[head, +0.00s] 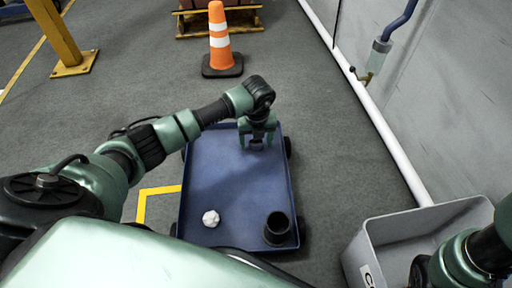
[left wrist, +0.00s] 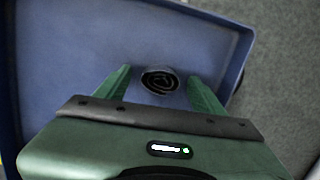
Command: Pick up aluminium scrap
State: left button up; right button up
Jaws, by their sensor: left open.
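A small crumpled whitish ball (head: 211,218), which looks like the aluminium scrap, lies on the blue cart (head: 215,175) near its front left. My left gripper (head: 257,144) points down over the far right part of the cart, well away from the ball. Its fingers are open. In the left wrist view a dark rolled coil (left wrist: 160,80) lies between and just beyond the open fingertips (left wrist: 160,76), with no clear contact. The ball is not visible in that view. Part of my right arm shows at the lower right, but its gripper cannot be made out.
A black cup (head: 278,229) stands at the cart's front right. A grey bin (head: 366,250) with partly hidden lettering stands right of the cart. An orange cone (head: 220,45) is behind it, and a yellow post (head: 60,35) stands far left. A wall with a white pipe (head: 365,105) bounds the right.

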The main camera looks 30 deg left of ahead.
pick_arm(q)
jog(key=shift+c, duration=0.3)
jog(key=c, duration=1.4)
jog(key=shift+r, duration=0.15)
